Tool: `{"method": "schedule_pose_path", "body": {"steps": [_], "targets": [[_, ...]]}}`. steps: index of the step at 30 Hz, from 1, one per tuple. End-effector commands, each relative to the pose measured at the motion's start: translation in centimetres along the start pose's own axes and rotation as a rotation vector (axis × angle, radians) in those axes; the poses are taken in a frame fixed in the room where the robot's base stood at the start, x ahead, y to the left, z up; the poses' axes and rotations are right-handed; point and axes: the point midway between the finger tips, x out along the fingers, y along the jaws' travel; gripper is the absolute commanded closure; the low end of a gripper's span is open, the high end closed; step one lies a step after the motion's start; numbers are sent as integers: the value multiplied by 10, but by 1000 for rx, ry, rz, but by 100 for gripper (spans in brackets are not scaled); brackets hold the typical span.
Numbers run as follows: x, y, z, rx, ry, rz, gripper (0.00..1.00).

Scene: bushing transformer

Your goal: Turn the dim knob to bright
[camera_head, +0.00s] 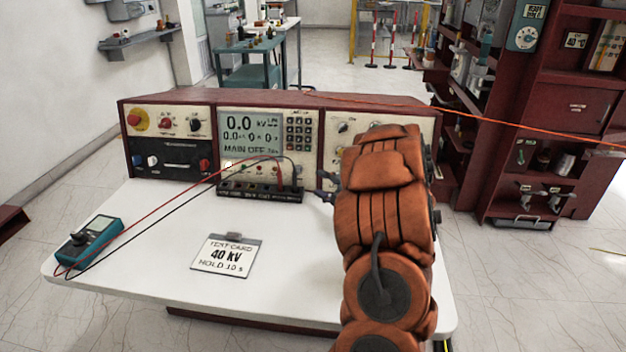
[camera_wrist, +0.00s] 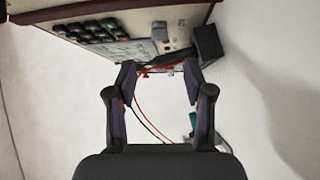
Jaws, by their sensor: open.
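The control console (camera_head: 215,101) stands at the back of the white bench. Its right panel (camera_head: 335,150) shows a small knob (camera_head: 343,127) near the top; its label is too small to read. I cannot tell which knob is the dim knob, and my arm hides much of that panel. My gripper (camera_head: 326,186) is in front of the panel's lower left part, by the right end of the black terminal strip (camera_head: 250,191). In the wrist view my gripper (camera_wrist: 160,70) is open, with nothing held. The console's keypad (camera_wrist: 97,30) shows tilted at the top left there.
Red and black leads run from the terminal strip to a teal meter (camera_head: 93,241) at the bench's left. A test card (camera_head: 227,255) lies on the bench. An orange cable (camera_head: 480,117) crosses behind my arm. The bench (camera_head: 150,270) is clear around the card.

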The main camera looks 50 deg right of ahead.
Motion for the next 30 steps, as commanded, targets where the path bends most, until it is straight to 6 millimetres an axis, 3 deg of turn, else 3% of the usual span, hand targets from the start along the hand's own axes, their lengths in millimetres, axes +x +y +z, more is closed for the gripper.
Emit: {"method": "schedule_pose_path", "body": {"steps": [6, 16, 23, 30], "targets": [[-16, 1, 0, -1, 1, 2, 48], [-18, 1, 0, -1, 1, 2, 48], [-9, 3, -1, 0, -39, -38, 72], [12, 13, -7, 45, -236, -172, 97]]}}
